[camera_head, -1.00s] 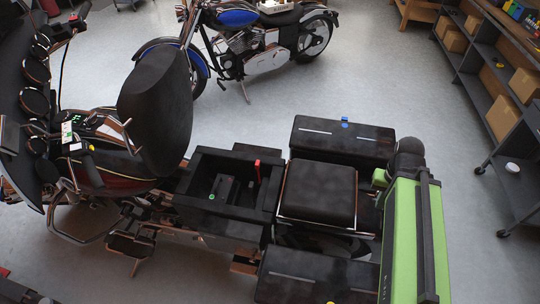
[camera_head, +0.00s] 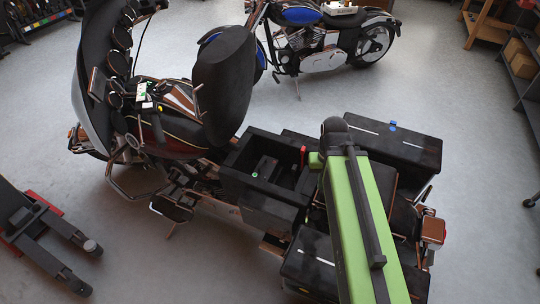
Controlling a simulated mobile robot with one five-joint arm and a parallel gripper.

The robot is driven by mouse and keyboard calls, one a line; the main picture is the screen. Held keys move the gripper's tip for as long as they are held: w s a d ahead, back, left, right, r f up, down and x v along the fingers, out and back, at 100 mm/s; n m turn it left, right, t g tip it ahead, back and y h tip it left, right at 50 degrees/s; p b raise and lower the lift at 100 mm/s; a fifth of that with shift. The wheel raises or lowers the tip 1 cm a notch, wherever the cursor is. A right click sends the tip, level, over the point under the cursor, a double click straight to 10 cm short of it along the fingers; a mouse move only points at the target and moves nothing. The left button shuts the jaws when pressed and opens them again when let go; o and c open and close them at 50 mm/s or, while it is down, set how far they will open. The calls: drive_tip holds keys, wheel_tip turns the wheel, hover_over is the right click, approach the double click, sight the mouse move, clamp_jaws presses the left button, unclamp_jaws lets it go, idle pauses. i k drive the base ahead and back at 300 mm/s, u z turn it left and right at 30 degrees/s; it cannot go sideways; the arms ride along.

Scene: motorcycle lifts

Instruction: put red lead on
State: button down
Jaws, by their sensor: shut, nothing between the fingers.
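The red lead (camera_head: 303,156) shows as a small upright red piece at the right side of an open black compartment (camera_head: 240,183) on the near motorcycle. Inside the compartment sits a dark block, likely the battery (camera_head: 265,168), with a small green dot near its left end. What the lead's lower end touches is too small to tell. My green arm reaches up from the bottom of the view, and its dark rounded end is just right of the red lead. My gripper's fingers do not show; the arm hides that spot.
The near motorcycle has a tall black seat back (camera_head: 224,85) at left and black side cases (camera_head: 392,140) at right. A blue motorcycle (camera_head: 320,40) stands behind. A dark lift with red parts (camera_head: 45,225) lies at lower left. Shelves (camera_head: 520,75) stand at right. Grey floor is open between.

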sight(303, 150)
drive_tip(key=u, duration=1.45)
drive_tip(key=i, duration=0.45)
drive_tip(key=u, duration=0.15)
